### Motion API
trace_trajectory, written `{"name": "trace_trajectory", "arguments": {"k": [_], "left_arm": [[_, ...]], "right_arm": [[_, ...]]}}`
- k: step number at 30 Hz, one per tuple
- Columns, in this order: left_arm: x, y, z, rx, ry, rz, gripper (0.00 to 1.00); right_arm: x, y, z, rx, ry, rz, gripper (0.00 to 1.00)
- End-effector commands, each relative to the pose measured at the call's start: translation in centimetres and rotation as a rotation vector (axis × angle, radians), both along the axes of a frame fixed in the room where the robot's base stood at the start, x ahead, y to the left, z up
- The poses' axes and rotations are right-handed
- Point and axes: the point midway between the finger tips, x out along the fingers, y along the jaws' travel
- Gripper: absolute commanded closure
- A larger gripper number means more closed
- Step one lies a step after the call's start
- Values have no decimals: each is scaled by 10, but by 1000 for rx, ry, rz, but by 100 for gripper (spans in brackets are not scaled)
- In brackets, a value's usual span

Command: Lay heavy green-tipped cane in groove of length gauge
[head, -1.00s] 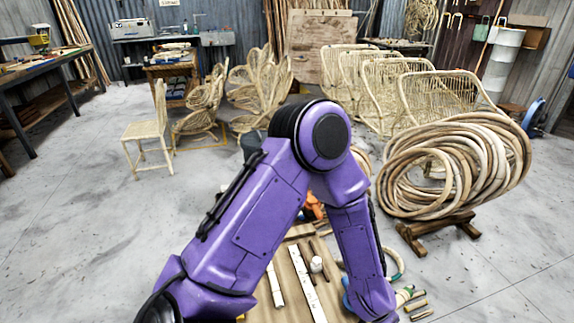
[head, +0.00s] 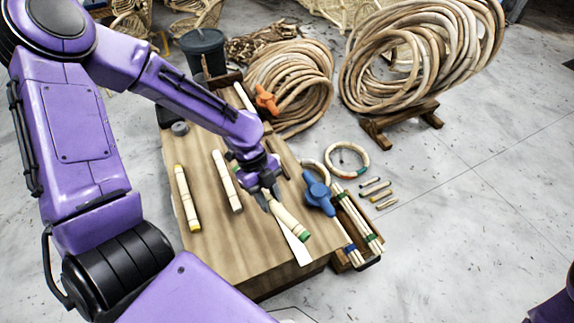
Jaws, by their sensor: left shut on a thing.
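My left gripper (head: 266,201) is shut on a thick pale cane (head: 287,216) with a green band near its lower right end. The cane is tilted over the front right part of the wooden worktable (head: 205,250). A pale flat strip (head: 299,248), which looks like the length gauge, shows partly under the cane. The cane and gripper hide much of it, and I cannot see its groove or whether the cane touches it. My right gripper is out of view.
A yellow-tipped cane (head: 187,198) and a pale stick (head: 227,181) lie on the table's left. A blue clamp (head: 319,194) and an orange one (head: 266,100) sit along the right side. A rack of thin canes (head: 358,232) stands right of the table. Coiled cane (head: 290,85) lies behind.

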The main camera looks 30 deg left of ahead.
Motion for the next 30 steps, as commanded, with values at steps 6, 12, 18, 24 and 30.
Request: {"name": "trace_trajectory", "arguments": {"k": [6,12,18,24,30], "left_arm": [[-21,30,-30,0,-3,-281,100],[14,6,-57,4,2,-304,100],[58,-25,-90,5,5,-299,100],[82,-41,-118,4,1,-299,100],[90,-47,-138,2,2,-296,100]], "right_arm": [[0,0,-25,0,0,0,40],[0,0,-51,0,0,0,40],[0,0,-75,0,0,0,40],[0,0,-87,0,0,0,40],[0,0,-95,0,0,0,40]]}}
